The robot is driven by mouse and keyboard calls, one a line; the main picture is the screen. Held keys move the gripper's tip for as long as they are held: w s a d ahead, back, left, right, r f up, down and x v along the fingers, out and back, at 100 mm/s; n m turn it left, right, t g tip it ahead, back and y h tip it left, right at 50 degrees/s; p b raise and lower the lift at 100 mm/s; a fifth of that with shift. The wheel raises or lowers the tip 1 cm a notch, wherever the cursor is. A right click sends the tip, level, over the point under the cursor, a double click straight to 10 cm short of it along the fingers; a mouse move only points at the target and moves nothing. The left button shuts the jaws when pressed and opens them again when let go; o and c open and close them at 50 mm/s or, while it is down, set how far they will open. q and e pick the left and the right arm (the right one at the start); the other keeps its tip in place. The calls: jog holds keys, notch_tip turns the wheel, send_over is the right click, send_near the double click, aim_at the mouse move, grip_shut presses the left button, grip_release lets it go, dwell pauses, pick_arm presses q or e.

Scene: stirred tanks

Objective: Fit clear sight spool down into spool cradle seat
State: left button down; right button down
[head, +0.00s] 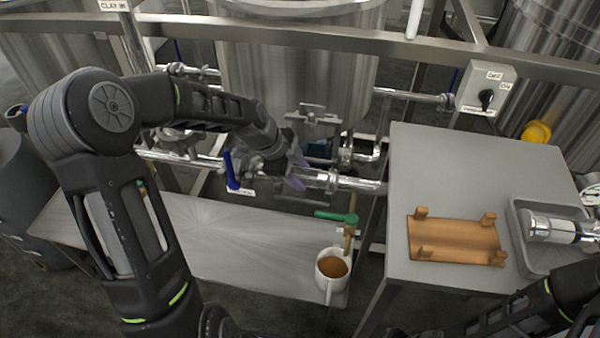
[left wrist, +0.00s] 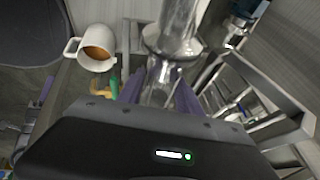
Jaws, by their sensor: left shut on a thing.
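A clear sight spool (head: 318,179) sits in the pipe run below the tank, in line with the steel pipe to its right. My left gripper (head: 297,172), with pale purple fingers, is shut on it from the left. In the left wrist view the fingers (left wrist: 160,88) close around the clear tube (left wrist: 158,82), with a steel flange (left wrist: 172,42) beyond. I cannot tell whether its ends touch the pipes. The brown spool cradle (head: 455,243), with short corner posts, lies empty on the grey table to the right. My right gripper is not in view; only part of its arm shows.
A grey tray (head: 522,215) right of the cradle holds a steel-ended spool (head: 560,230) with a pale middle. A white mug (head: 331,270) of brown liquid and a green-handled valve (head: 335,215) are near the lower bench (head: 225,240). A blue valve handle (head: 229,168) stands left of my gripper.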

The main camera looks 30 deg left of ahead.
aim_at(300, 171)
pick_arm(q)
jog(key=shift+f, duration=0.15)
jog(key=c, duration=0.7)
grip_release()
notch_tip(300, 171, up, 10)
jog(key=shift+r+p, duration=0.1)
jog(key=shift+p, duration=0.2)
jog(key=shift+s, duration=0.1)
dwell(0.4)
